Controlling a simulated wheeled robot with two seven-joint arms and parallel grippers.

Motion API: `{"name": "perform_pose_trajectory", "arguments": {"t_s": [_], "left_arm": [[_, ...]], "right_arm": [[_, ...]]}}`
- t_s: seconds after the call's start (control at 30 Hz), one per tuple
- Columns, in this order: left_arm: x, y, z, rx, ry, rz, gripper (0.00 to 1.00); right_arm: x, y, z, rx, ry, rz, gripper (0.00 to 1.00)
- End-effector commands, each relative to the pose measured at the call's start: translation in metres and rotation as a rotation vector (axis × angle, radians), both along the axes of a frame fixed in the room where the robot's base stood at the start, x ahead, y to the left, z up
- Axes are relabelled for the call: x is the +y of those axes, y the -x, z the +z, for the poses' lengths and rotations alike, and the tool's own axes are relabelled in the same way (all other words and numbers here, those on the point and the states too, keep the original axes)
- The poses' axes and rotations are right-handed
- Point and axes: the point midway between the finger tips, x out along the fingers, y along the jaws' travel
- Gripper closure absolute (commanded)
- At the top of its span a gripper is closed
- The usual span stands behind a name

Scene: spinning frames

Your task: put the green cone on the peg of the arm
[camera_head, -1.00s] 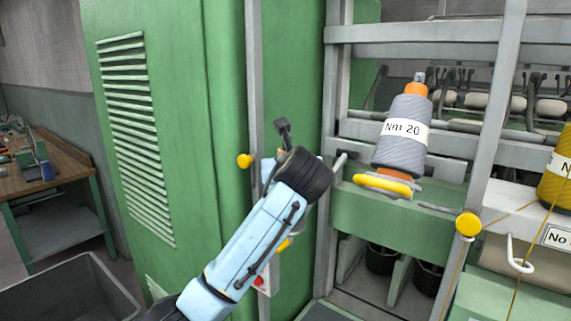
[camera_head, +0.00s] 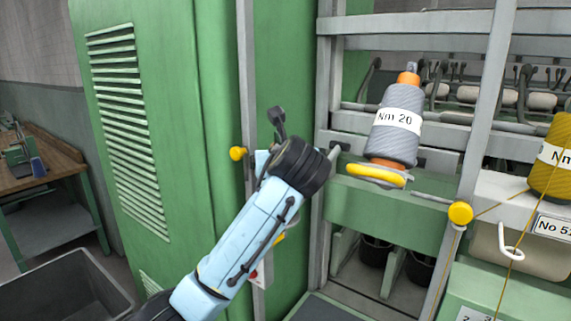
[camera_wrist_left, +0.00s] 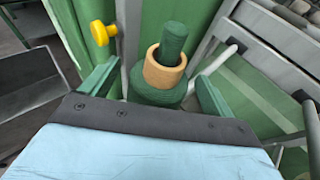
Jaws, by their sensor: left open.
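In the left wrist view the green cone (camera_wrist_left: 155,94) sits between the two green fingers of my left gripper (camera_wrist_left: 160,78). The fingers are open, one on each side, with a visible gap on the right. A tan ring (camera_wrist_left: 163,68) tops the cone, and a dark green cylinder (camera_wrist_left: 174,40) stands out of it. I cannot tell whether the cone is on a peg; its lower part is hidden by my gripper. In the head view my left arm reaches up to the green cabinet's right edge and hides the cone. My right gripper is not in view.
A grey cone marked Nm 20 (camera_head: 395,135) stands on a yellow-rimmed holder (camera_head: 376,175) to the right. A yellow knob (camera_head: 238,153) and a pale rod (camera_head: 338,150) flank my gripper. The green cabinet (camera_head: 190,130) is close on the left.

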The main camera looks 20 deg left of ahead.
Motion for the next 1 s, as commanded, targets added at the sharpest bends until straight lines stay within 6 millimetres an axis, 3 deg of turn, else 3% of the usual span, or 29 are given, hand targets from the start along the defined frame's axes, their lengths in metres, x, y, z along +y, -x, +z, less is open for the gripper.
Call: {"name": "perform_pose_trajectory", "arguments": {"t_s": [0.3, 0.5, 1.0], "left_arm": [[-0.03, 0.062, 0.022, -0.007, 0.0, -0.003, 0.12], [-0.041, 0.087, 0.032, -0.005, -0.001, -0.002, 0.12], [-0.044, 0.094, 0.034, -0.003, 0.0, -0.001, 0.12]], "right_arm": [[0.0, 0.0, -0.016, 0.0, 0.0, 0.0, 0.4], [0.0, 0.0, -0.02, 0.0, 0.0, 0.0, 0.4], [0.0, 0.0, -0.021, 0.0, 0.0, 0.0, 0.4]]}}
